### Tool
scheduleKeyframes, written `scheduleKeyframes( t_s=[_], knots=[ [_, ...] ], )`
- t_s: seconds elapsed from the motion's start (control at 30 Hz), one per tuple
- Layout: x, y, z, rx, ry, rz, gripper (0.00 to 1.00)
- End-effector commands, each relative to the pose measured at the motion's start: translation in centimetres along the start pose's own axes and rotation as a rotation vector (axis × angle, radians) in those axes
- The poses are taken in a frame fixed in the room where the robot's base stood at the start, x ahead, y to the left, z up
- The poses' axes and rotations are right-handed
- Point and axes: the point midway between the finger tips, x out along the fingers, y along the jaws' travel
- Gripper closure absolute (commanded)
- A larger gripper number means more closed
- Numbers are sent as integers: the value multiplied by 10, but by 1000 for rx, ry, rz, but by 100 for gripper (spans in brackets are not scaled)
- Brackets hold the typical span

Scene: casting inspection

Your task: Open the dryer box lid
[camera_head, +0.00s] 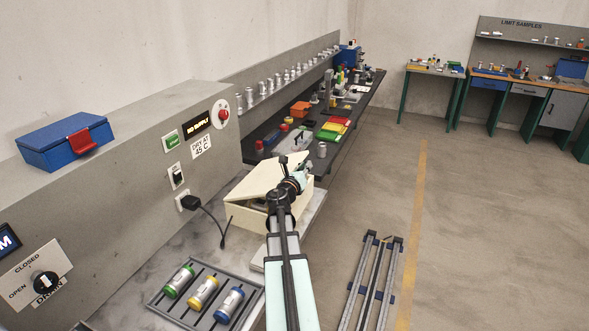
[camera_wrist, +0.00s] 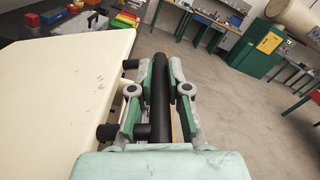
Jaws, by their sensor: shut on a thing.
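The cream dryer box (camera_head: 237,214) stands on the grey bench. Its lid (camera_head: 258,180) is tilted, with a dark gap below it on the near side. In the wrist view the lid (camera_wrist: 60,85) fills the left side. A black bar handle (camera_wrist: 161,90) stands off the lid's edge on two short posts. My gripper (camera_wrist: 161,72) is shut on this handle, with a finger on each side of it. In the head view my gripper (camera_head: 297,178) is at the lid's right edge, and my arm hides part of the box front.
A rack (camera_head: 163,312) with green, yellow and blue-banded cylinders lies in front of the box. A black cable (camera_head: 212,222) runs from the wall plug towards the box. A dark bench (camera_head: 352,120) with parts stands behind. The floor at right is open beyond a rail frame (camera_head: 368,280).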

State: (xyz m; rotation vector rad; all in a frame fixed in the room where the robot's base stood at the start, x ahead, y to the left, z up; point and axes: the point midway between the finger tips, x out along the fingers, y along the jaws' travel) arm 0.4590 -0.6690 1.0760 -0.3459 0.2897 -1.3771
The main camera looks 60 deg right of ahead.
Motion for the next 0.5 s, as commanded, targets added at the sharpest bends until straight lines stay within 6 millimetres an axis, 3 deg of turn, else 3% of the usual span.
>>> scheduleKeyframes(
  t_s=[0.03,0.2,0.5],
  knots=[
    [3,-4,11,4,1,-4,100],
    [5,-6,22,7,4,-10,100],
    [5,-5,29,7,5,-12,100]
  ],
)
